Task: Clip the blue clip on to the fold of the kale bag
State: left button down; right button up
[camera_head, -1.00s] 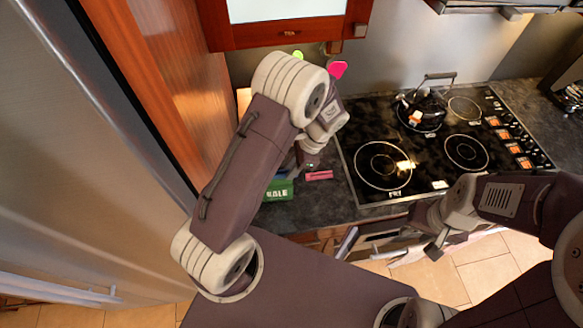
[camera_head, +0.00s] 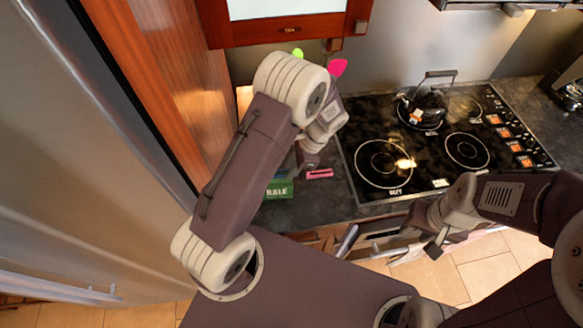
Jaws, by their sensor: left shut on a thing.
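The kale bag (camera_head: 279,189), green with white lettering, lies on the dark counter left of the stove, partly covered by my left arm. My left gripper (camera_head: 309,163) points down at the counter just above and right of the bag in the picture. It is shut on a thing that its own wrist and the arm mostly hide. I cannot make out a blue clip. My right gripper (camera_head: 424,238) hangs in front of the stove, over the floor side of the counter edge, with its fingers apart and nothing between them.
A pink clip-like piece (camera_head: 319,173) lies on the counter right of the bag. The black stove (camera_head: 430,150) carries a dark kettle (camera_head: 428,105). A fridge (camera_head: 80,150) and wooden panel (camera_head: 160,70) close off the left. A pink item (camera_head: 338,67) shows near the back wall.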

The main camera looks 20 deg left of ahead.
pick_arm(q)
jog(key=shift+f, duration=0.5)
dwell(0.5)
jog(key=c, duration=0.7)
grip_release()
jog(key=shift+c, duration=0.2)
jog(key=shift+r, duration=0.15)
notch_tip(320, 180, up, 8)
jog(key=p, duration=0.6)
jog(key=shift+p, duration=0.35)
